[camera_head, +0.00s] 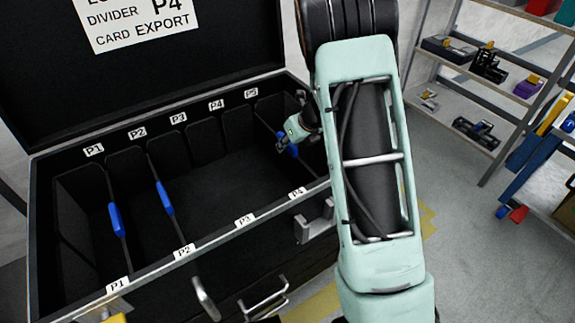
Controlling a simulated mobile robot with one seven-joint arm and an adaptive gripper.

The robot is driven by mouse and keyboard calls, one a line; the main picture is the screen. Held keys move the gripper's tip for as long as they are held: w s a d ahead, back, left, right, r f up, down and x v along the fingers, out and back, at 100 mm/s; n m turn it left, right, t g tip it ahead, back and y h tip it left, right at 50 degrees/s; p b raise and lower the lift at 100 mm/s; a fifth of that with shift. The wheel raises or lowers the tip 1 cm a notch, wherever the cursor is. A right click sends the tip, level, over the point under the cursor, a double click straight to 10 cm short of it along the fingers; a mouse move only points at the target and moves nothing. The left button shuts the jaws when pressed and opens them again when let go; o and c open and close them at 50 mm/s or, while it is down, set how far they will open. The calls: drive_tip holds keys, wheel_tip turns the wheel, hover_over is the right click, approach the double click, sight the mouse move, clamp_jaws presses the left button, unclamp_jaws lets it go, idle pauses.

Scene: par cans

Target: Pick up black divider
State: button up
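An open black case (218,232) has slots labelled P1 to P5. A black divider with a blue grip (117,220) stands at P1, and another with a blue grip (165,198) stands at P2. A third blue grip (284,140) shows at the right side of the case, on a dark divider partly hidden by my arm. My gripper (285,145) is right at this third grip, reaching down from the upper right. Its fingers are small and overlap the blue, so I cannot tell whether they are closed on it.
The case lid (200,60) stands raised behind, with a white label (135,22) reading partly "DIVIDER P4" and "CARD EXPORT". Metal latches (265,298) are on the case front. Shelves (470,60) with equipment stand at the right. The bay between P2 and P4 looks empty.

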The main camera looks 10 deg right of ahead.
drive_tip(key=shift+x, duration=0.85)
drive_tip(key=shift+c, duration=0.2)
clamp_jaws()
drive_tip(key=shift+r, duration=0.15)
drive_tip(key=shift+r, duration=0.1)
